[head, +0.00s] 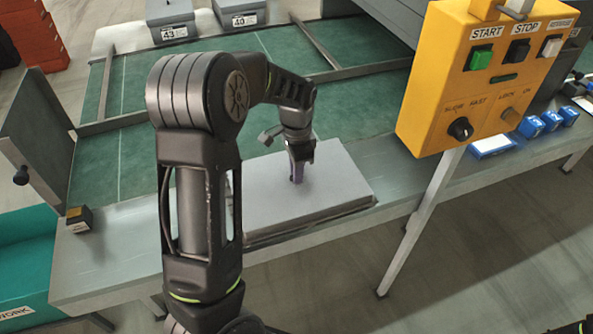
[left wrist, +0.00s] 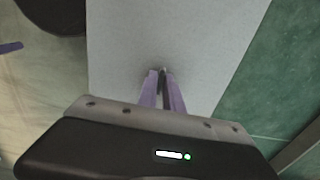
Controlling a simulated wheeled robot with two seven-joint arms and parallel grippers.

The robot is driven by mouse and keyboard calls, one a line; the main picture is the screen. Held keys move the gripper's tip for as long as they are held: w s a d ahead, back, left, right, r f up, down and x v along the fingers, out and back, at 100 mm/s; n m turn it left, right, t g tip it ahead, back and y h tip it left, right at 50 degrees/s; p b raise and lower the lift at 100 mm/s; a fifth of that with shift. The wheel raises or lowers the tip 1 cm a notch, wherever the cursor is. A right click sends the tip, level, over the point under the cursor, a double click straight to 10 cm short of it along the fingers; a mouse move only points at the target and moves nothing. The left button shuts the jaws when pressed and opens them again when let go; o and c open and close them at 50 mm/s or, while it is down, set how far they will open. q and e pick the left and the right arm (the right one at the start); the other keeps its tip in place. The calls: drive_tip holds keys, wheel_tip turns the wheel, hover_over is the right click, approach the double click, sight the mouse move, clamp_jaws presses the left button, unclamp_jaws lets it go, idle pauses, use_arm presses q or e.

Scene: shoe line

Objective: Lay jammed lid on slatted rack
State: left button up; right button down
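The lid is a flat, plain grey panel (head: 325,182) lying roughly level over the near edge of the line in the head view. It fills the middle of the left wrist view (left wrist: 125,45). My left gripper (head: 297,176) points down at the middle of the lid. Its purple fingers (left wrist: 162,78) are close together, with a small dark piece between their tips at the lid's surface. They look shut on it. A dark edge shows below the lid's front side; I cannot tell whether it is the slatted rack. My right gripper is not in view.
A yellow control box (head: 483,75) on a post stands at the right. A teal bin (head: 25,265) is at lower left. Grey boxes (head: 170,18) stand at the back. Blue items (head: 530,126) lie on the right-hand bench. A small block (head: 79,219) sits on the ledge.

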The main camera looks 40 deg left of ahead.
use_arm(q)
drive_tip(key=o, duration=0.3)
drive_tip(key=shift+o, duration=0.2)
wheel_tip(320, 180, up, 12)
drive_tip(key=shift+r, duration=0.2)
idle(0.8)
